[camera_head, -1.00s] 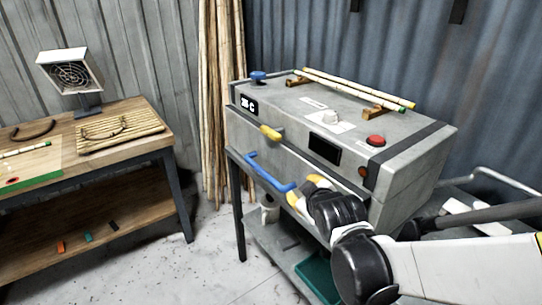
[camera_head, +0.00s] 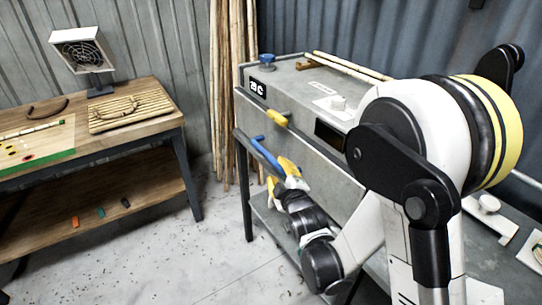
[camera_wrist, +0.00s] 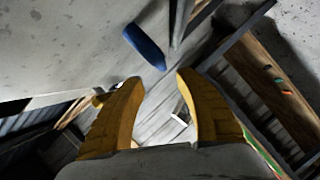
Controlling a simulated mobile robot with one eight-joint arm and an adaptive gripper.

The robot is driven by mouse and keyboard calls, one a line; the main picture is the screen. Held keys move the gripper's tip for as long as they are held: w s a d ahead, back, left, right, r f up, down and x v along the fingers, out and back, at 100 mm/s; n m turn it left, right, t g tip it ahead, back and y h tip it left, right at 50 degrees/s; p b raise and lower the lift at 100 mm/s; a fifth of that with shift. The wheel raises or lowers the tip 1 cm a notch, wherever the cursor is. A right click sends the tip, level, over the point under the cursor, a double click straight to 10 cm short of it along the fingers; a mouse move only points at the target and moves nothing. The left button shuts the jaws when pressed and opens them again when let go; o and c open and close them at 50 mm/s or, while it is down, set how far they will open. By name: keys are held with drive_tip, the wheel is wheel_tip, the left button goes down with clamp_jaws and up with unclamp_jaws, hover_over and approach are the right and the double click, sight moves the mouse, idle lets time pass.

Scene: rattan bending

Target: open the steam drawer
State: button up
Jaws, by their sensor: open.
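The grey steam box (camera_head: 310,150) stands on a metal stand. A blue bar handle (camera_head: 262,154) sits low on its front, and a yellow knob (camera_head: 275,119) is above it. The drawer front appears flush with the box. My gripper (camera_head: 280,172), with yellow fingers, is just in front of the blue handle's right end. In the wrist view my gripper (camera_wrist: 158,78) is open with nothing between its fingers. The blue handle (camera_wrist: 145,47) lies beyond the fingertips, slightly left of the gap, apart from them in that view. My arm hides the right part of the box.
A wooden table (camera_head: 155,90) with a fan heater (camera_head: 82,50) and a slatted board (camera_head: 130,113) stands at the left. Bamboo poles (camera_head: 232,90) lean on the wall behind. The floor (camera_head: 215,255) between table and box is clear.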

sight(270, 157)
drive_tip(key=b+x, duration=0.2)
drive_tip(key=x, duration=0.8)
drive_tip(key=shift+w+a+f, duration=0.1)
drive_tip(key=shift+w, duration=0.1)
clamp_jaws()
